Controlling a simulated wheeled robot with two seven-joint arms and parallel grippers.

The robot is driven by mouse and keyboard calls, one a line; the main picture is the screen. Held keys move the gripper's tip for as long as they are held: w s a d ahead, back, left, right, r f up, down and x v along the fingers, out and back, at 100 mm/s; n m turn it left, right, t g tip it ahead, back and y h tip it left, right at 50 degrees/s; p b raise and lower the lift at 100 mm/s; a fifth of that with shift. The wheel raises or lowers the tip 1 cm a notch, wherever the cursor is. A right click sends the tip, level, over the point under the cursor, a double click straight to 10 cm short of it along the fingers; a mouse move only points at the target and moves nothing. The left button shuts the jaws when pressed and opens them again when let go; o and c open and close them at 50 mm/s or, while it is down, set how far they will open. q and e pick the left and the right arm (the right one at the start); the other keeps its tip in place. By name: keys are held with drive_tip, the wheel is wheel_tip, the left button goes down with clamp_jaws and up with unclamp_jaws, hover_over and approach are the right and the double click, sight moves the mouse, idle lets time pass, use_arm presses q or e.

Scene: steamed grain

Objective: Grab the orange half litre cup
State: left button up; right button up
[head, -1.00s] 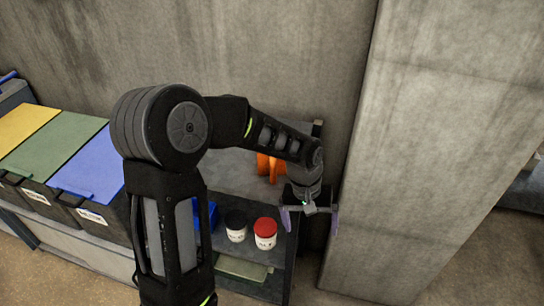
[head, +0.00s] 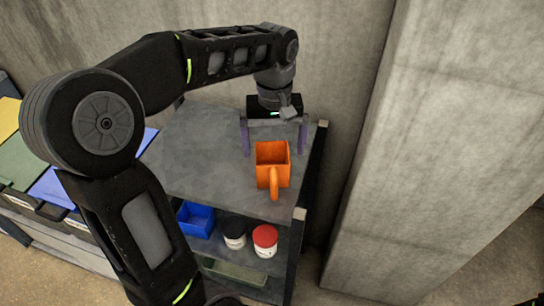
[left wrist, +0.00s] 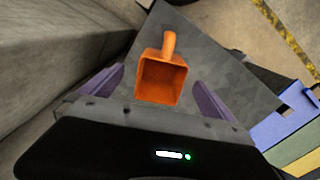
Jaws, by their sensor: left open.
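The orange cup (head: 271,162) stands upright near the right front part of the grey shelf top (head: 200,150). Its handle points toward the front. My left gripper (head: 273,137) is open above and just behind the cup, with its purple fingers pointing down. In the left wrist view the cup (left wrist: 161,80) appears between and a little beyond the two spread fingers (left wrist: 160,90). The cup looks empty, and I see no finger touching it.
A lower shelf holds a blue bin (head: 196,219), a dark-lidded jar (head: 234,235) and a red-lidded jar (head: 265,240). Lidded bins (head: 35,160) stand at the left. A concrete pillar (head: 430,150) rises close on the right. The shelf top left of the cup is clear.

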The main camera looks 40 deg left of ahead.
sight(273, 162)
use_arm(q)
drive_tip(key=shift+r, duration=0.1)
drive_tip(key=shift+f, duration=1.35)
drive_tip(key=f, duration=0.5)
drive_tip(key=shift+a+f+p, duration=0.1)
drive_tip(key=shift+a+p, duration=0.1)
drive_tip(key=shift+p, duration=0.2)
drive_tip(key=shift+c, duration=0.3)
drive_tip(key=c, duration=1.4)
